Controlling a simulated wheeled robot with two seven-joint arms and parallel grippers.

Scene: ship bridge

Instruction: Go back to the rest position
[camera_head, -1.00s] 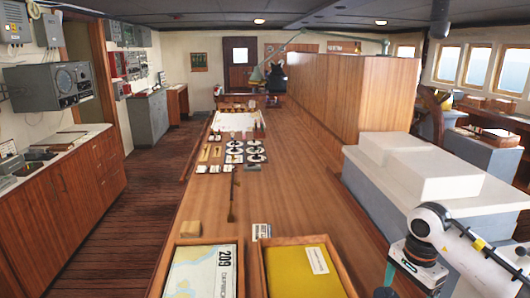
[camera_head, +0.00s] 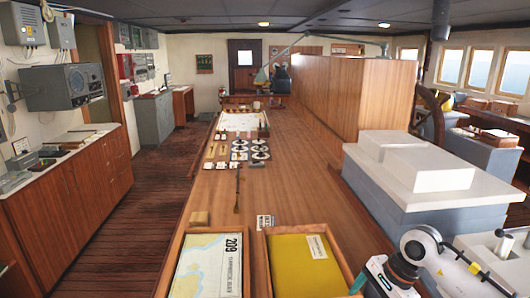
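My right arm comes in at the lower right of the head view. Its white and black wrist ends in a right gripper (camera_head: 376,277) with a teal edge, cut off low in the frame beside the right-hand tray. Its fingertips do not show clearly, so I cannot tell whether it is open or shut. My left gripper is not in view.
A long wooden counter (camera_head: 285,190) runs ahead. A grey cabinet (camera_head: 375,200) stands right. The left aisle floor (camera_head: 140,205) is clear.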

